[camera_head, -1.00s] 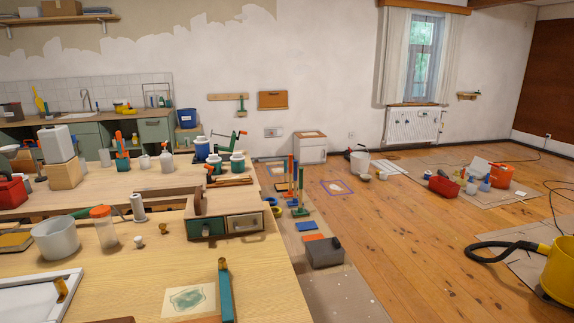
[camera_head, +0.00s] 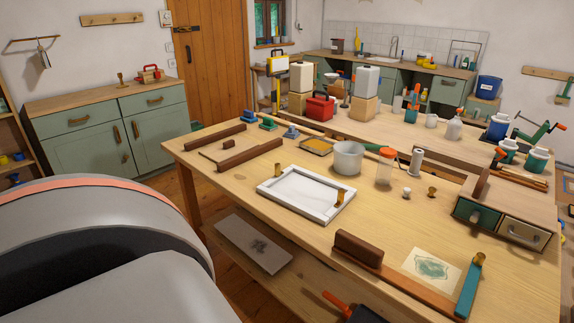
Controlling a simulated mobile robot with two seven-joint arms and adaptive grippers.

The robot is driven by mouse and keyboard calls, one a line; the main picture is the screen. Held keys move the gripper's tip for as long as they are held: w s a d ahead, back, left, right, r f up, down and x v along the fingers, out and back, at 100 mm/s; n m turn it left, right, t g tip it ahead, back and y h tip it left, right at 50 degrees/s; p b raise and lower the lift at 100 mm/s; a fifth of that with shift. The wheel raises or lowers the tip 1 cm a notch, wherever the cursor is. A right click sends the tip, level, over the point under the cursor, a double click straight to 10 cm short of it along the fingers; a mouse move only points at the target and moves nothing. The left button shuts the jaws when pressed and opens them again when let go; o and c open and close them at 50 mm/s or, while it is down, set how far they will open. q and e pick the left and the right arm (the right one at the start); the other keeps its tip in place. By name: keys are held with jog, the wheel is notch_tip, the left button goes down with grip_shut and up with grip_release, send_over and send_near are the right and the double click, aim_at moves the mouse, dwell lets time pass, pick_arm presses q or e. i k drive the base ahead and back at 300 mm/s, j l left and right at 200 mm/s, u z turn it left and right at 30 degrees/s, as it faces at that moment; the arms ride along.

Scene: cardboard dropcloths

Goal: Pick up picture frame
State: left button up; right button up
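A white picture frame (camera_head: 267,189) lies flat on the wooden workbench, left of the bench's middle. Small brass-coloured pieces stand at its far left corner and its right side. A large grey rounded part of my own body fills the lower left of the head view. Neither gripper shows, and nothing is seen touching the frame.
The workbench (camera_head: 395,240) also holds a grey pot (camera_head: 348,158), an orange-lidded jar (camera_head: 385,167), a small drawer box (camera_head: 500,225) and a brown wooden block (camera_head: 358,249). A lower shelf (camera_head: 305,272) lies beneath. A green cabinet (camera_head: 80,147) stands at the back left.

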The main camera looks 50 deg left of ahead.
aim_at(311, 195)
jog(key=u, duration=1.45)
jog(key=j+z, duration=0.15)
jog(key=z, duration=0.35)
jog(key=i+j+z, duration=0.1)
jog(key=z, duration=0.4)
jog(key=j+z, duration=0.25)
jog(key=j, duration=0.25)
jog(key=k+j+z, duration=0.1)
jog(key=j+z, duration=0.2)
jog(key=j, duration=0.15)
